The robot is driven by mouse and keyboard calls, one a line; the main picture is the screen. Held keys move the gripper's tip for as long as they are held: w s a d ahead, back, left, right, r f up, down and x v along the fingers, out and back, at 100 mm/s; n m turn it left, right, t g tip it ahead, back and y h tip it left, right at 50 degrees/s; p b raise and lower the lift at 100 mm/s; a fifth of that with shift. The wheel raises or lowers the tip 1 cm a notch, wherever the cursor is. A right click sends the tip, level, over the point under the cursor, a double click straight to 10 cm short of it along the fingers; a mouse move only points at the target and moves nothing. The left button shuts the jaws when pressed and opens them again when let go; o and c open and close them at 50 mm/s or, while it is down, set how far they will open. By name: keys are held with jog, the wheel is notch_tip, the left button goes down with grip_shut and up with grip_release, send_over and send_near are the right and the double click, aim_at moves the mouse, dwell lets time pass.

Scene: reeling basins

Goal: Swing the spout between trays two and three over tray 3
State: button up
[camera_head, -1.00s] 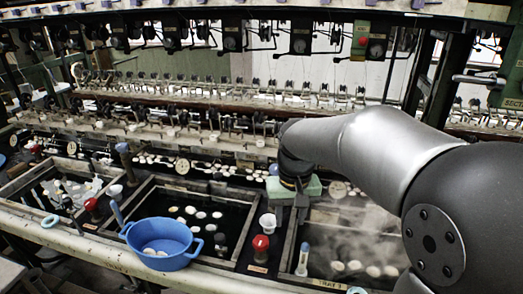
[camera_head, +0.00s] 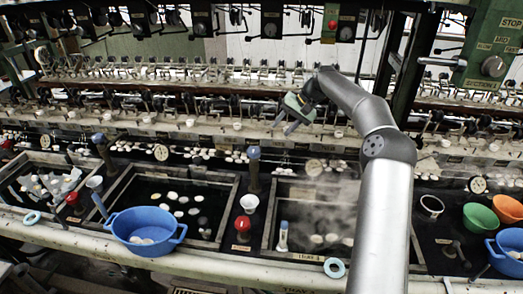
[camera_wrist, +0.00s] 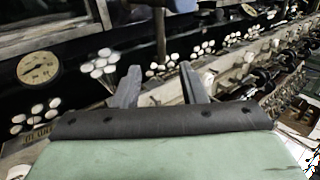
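A post with a blue knob (camera_head: 253,155) stands between the middle basin (camera_head: 232,205) and the steaming right basin (camera_head: 268,235); it looks like the spout, but its outlet and pointing direction are not clear. A similar blue-topped post (camera_head: 98,138) stands between the left and middle basins. My gripper (camera_head: 283,124) is above and behind the right basin, right of the nearer post and apart from it. In the wrist view its two fingers (camera_wrist: 160,88) are spread with nothing held. A dark upright post (camera_wrist: 160,35) shows beyond them; I cannot tell which one it is.
A blue tub (camera_head: 145,232) sits on the front edge. A white cup (camera_head: 249,203) and a red knob (camera_head: 242,224) stand between the basins. Orange (camera_head: 507,208) and green (camera_head: 480,217) bowls lie right. Reeling machinery (camera_head: 200,85) runs along the back.

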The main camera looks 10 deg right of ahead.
jog(key=p+x, duration=0.2)
jog(key=x, duration=1.1)
jog(key=shift+a+f, duration=0.2)
jog(key=shift+d, duration=0.1)
grip_shut()
